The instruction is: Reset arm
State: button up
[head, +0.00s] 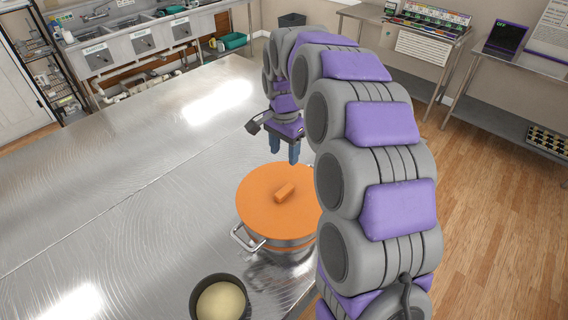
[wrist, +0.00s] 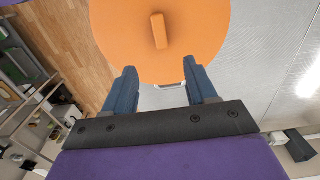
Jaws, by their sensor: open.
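My gripper (head: 284,152) hangs pointing down above the steel table (head: 110,180), a little behind and above a pot. It is open and nothing is between its two blue fingers. In the wrist view my gripper (wrist: 164,82) also shows both fingers apart. The pot (head: 285,243) is steel with an orange lid (head: 262,207) on top. The lid has an orange bar handle (head: 284,193). The lid also shows ahead of the fingers in the wrist view (wrist: 195,40). My arm hides the right side of the pot in the head view.
A dark bowl (head: 194,309) holding a pale round thing (head: 221,301) stands in front of the pot. The left of the table is clear. Three labelled sinks (head: 143,42) stand at the back left. Side tables (head: 480,106) stand at the right beyond open wood floor (head: 490,220).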

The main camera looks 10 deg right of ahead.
jog(key=s+f+n+b, duration=0.3)
jog(key=s, duration=0.9)
jog(key=s+f+n+g+b, duration=0.1)
jog(key=s+f+n+b, duration=0.2)
jog(key=s, duration=1)
jog(key=s+f+n+b, duration=0.3)
jog(key=s+f+n, duration=0.1)
jog(key=s, duration=0.9)
jog(key=shift+f+n+g, duration=0.25)
jog(key=shift+n+g, duration=0.15)
jog(key=shift+n, duration=0.1)
